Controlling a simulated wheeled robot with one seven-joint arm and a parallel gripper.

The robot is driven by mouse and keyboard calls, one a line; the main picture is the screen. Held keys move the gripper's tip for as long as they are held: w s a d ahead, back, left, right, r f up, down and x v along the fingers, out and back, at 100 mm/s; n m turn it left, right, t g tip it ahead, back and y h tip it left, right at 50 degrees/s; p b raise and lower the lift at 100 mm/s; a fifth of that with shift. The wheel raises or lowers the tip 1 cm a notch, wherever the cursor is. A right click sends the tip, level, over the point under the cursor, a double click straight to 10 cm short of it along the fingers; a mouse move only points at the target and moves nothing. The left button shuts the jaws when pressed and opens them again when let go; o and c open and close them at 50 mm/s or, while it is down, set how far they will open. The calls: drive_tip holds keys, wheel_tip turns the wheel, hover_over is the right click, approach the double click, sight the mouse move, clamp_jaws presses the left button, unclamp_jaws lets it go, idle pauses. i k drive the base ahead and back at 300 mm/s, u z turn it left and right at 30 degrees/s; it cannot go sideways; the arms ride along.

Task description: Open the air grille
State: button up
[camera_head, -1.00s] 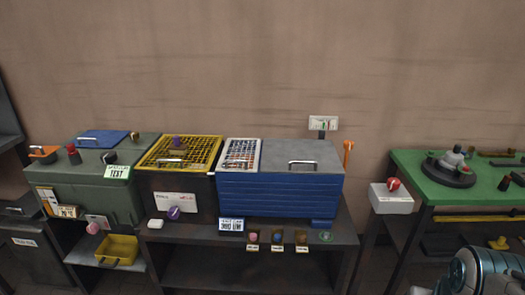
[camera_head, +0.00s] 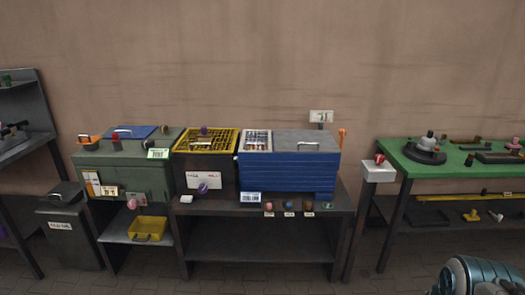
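A yellow grille (camera_head: 222,141) lies flat and closed on top of a black box (camera_head: 208,166). It has a pale handle (camera_head: 200,148) near its front edge and a purple knob (camera_head: 204,131) at its back. A smaller white-framed grille (camera_head: 257,141) lies to its right on a blue ribbed box (camera_head: 290,172), beside a grey lid with its own handle. I cannot tell from the look which one is the air grille. My gripper is not in view; only a teal part of my own arm shows at the lower right, well away from both grilles.
The boxes stand on a dark bench (camera_head: 265,228), next to a dark green box (camera_head: 122,172). Small labelled knobs line the bench's front edge. Bare floor shows in front.

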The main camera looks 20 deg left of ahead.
sight(269, 132)
drive_tip(key=u, duration=1.55)
drive_tip(key=i, duration=1.1)
drive_tip(key=u, duration=0.3)
drive_tip(key=i, duration=1.2)
drive_tip(key=z, duration=1.25)
drive_tip(key=i, duration=0.6)
drive_tip(key=z, duration=0.6)
